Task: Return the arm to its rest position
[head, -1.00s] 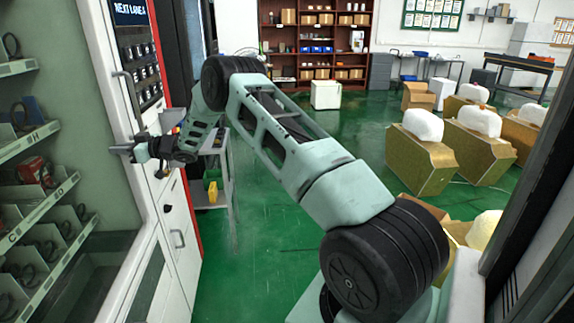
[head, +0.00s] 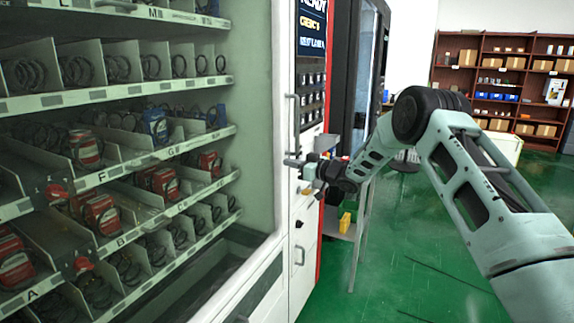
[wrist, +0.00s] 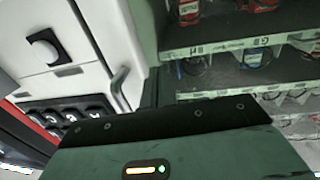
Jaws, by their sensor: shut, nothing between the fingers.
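My gripper (head: 290,162) is at the end of my bent arm, in front of the vending machine's white control panel (head: 305,240), just below the keypad (head: 311,97). It is small in the head view, and its fingers look closed with nothing held. In the wrist view my gripper's own body covers the lower middle, and the fingertips do not show.
Vending shelves (head: 110,96) with coils and red and blue goods fill the left. A cart with a yellow item (head: 345,222) stands behind my gripper. Brown shelves (head: 500,85) stand at the back right. Green floor (head: 420,285) is open on the right.

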